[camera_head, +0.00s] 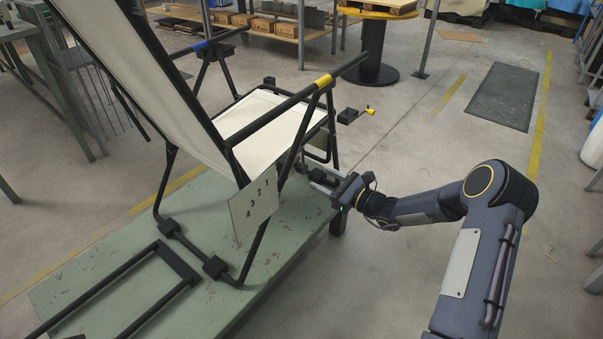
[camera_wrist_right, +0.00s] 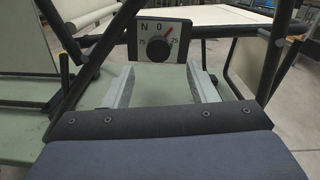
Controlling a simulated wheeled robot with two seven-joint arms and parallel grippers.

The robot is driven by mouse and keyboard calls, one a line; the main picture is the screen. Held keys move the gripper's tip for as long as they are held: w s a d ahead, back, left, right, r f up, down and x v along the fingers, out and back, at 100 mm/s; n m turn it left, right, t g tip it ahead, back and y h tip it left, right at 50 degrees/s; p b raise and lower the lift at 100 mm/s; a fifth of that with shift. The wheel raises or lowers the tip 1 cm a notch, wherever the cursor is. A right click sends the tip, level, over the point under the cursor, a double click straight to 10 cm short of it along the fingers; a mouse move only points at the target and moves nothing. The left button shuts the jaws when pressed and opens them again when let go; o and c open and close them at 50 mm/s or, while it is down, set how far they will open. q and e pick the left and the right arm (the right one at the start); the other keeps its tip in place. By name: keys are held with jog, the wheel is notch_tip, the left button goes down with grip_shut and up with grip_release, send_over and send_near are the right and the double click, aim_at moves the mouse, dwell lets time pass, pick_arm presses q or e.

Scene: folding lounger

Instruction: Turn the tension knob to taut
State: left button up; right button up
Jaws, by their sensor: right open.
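The tension knob (camera_wrist_right: 158,48) is a dark round dial on a light plate (camera_wrist_right: 181,54) in the right wrist view. The plate carries an N, a 0, and what look like 75 and 25. A red mark at the knob points up and right. No word "taut" can be read. My right gripper (camera_wrist_right: 162,88) is open and empty, its two fingers apart below and in front of the plate, not around the knob. In the head view the right gripper (camera_head: 317,179) reaches in beside the lounger (camera_head: 262,130); the dial cannot be made out there. My left gripper is out of view.
The lounger's black tubes surround the dial, and it stands on a green platform (camera_head: 75,292). A numbered plate (camera_head: 253,209) hangs on its near side. A small black box with a yellow-tipped handle (camera_head: 370,111) juts out at right. Open floor lies to the right.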

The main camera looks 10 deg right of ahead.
aim_at(305, 170)
jog(key=b+x, duration=0.1)
jog(key=x, duration=0.5)
jog(key=shift+w+a, duration=0.25)
jog(key=shift+a, duration=0.05)
jog(key=c, duration=1)
jog(key=shift+o, duration=0.2)
jog(key=shift+r, duration=0.1)
